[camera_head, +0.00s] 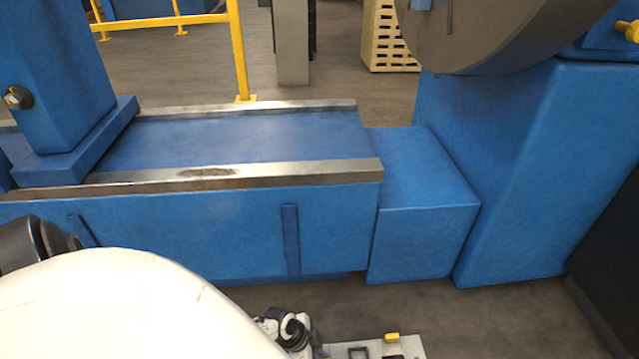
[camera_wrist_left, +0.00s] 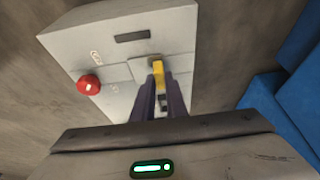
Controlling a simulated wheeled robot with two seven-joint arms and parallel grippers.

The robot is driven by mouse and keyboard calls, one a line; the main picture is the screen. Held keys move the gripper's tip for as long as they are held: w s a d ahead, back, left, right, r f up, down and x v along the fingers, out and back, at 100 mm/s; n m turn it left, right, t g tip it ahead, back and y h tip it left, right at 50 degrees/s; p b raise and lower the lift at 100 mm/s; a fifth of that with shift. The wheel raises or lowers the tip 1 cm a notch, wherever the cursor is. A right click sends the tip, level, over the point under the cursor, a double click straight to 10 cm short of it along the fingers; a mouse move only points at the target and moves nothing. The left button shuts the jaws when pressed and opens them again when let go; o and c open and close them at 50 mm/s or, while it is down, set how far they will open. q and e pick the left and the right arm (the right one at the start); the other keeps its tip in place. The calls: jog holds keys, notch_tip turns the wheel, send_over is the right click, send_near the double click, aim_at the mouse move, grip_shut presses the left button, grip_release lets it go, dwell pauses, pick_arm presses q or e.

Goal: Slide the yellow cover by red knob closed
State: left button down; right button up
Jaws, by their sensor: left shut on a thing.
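In the left wrist view a grey control box (camera_wrist_left: 130,22) fills the upper middle. A red knob (camera_wrist_left: 89,85) sits on its left part. The yellow cover (camera_wrist_left: 157,67) is right of the knob, at the tips of my dark fingers. My left gripper (camera_wrist_left: 160,82) is shut on the yellow cover; the fingers hide part of it. In the head view the box top (camera_head: 412,347) shows at the bottom edge with a small yellow piece (camera_head: 391,337). I cannot tell if that piece is the same cover. My right gripper is not in view.
A large blue machine bed (camera_head: 240,140) with metal rails stands beyond the box. A blue block (camera_head: 425,230) and a tall blue stand (camera_head: 530,170) are at its right. My white left arm covers the lower left. Floor shows right of the box.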

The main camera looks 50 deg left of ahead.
pick_arm(q)
jog(key=shift+s+d, duration=0.5)
jog(key=shift+d, duration=0.15)
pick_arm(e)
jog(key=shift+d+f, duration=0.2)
pick_arm(q)
jog(key=c, duration=1.8)
grip_release()
jog(key=shift+o, duration=0.2)
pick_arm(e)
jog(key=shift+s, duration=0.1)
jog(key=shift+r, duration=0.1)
pick_arm(q)
jog(key=shift+s+a+r+p, duration=0.1)
jog(key=shift+a+r+p, duration=0.1)
jog(key=shift+r+p, duration=0.2)
jog(key=p+v, duration=0.5)
jog(key=v, duration=0.4)
jog(key=shift+r, duration=0.2)
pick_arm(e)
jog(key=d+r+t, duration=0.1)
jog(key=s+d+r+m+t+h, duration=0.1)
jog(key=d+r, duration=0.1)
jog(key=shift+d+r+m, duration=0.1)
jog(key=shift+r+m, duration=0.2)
